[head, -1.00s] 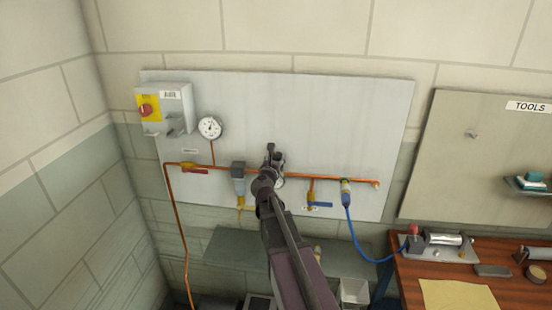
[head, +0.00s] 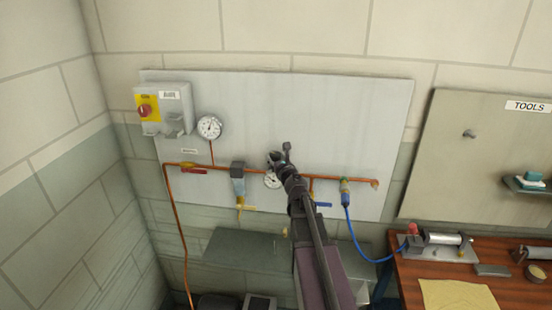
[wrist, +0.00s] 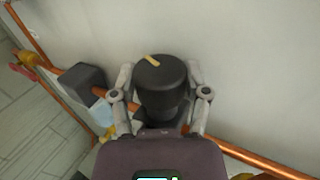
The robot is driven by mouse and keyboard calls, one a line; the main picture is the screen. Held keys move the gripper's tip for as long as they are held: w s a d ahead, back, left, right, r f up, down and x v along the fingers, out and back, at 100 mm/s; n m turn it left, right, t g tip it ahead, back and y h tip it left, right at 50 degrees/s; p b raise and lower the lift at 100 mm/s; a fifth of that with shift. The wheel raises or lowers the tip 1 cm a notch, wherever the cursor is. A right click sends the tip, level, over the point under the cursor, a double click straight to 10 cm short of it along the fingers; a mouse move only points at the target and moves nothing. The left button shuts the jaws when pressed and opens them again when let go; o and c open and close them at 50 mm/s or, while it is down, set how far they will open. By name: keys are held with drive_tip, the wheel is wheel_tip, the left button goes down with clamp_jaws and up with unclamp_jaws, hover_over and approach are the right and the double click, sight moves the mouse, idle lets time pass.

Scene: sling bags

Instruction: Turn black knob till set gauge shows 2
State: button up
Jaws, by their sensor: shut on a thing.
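The black knob (wrist: 160,74) fills the middle of the wrist view, with a short yellow mark on its top pointing to the upper left. My gripper (wrist: 161,104) is shut on the knob, one finger on each side. In the head view my gripper (head: 283,162) is at the copper pipe on the panel. A small white gauge (head: 271,181) shows just left of and below it, partly covered by my arm. Its reading is too small to tell. A larger white gauge (head: 209,127) stands on a pipe at the upper left.
The copper pipe (head: 335,178) runs along the grey panel (head: 340,110). A filter bowl (head: 238,185) and a red lever (head: 193,170) are left of my gripper. A blue lever (head: 322,205) and blue hose (head: 352,235) are to the right. A wooden bench (head: 400,285) stands at the lower right.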

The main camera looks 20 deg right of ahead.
drive_tip(key=shift+w, duration=0.1)
idle(0.3)
drive_tip(key=o, duration=1.2)
drive_tip(key=shift+c, duration=0.2)
drive_tip(key=s, duration=0.7)
drive_tip(key=shift+s+a, duration=0.3)
drive_tip(key=shift+s, duration=0.05)
